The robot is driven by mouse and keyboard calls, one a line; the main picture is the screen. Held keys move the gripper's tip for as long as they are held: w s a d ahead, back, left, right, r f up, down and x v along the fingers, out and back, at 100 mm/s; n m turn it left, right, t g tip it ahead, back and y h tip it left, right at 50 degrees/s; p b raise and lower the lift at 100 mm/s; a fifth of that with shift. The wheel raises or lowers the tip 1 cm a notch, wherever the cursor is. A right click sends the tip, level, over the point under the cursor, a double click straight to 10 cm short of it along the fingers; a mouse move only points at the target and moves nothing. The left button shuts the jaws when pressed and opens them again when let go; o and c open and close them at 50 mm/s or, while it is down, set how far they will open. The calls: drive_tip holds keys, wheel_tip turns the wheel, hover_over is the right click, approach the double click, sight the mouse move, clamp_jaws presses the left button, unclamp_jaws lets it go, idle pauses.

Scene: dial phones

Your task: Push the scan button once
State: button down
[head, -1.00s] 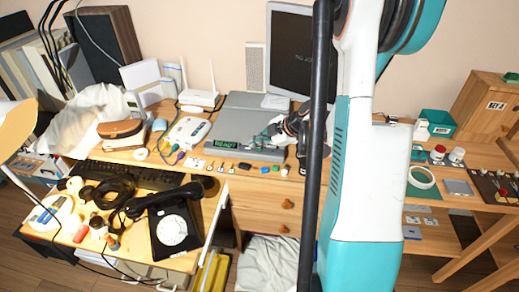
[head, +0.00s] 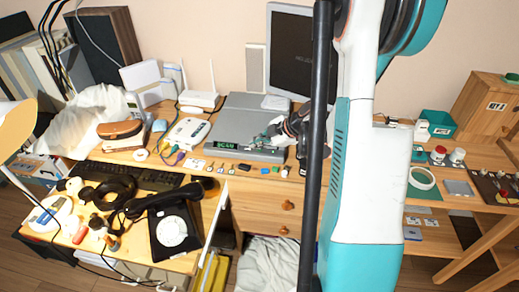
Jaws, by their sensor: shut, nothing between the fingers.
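A grey flatbed scanner (head: 235,122) lies on the wooden desk in the head view, left of my arm. Its front edge has a small green lit display (head: 227,146), whose text looks like "SCAN" but is too small to be sure. My gripper (head: 262,137) is shut and empty at the scanner's front right part, by the display's right side. The scan button itself is too small or hidden by my gripper to make out. I cannot tell whether the fingertips touch the scanner.
A black dial phone (head: 173,230) sits on the lower left table with cables around it. A keyboard (head: 128,174), a white router (head: 199,101) and a monitor (head: 290,48) stand nearby. Several small items lie along the desk's front edge. My arm hides the desk's middle.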

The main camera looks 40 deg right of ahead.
sight(258, 152)
drive_tip(key=shift+r, duration=0.55)
drive_tip(key=shift+r+p, duration=0.1)
drive_tip(key=shift+p, duration=0.2)
drive_tip(key=shift+r+p, duration=1.65)
drive_tip(key=shift+r, duration=0.8)
drive_tip(key=shift+a, duration=0.1)
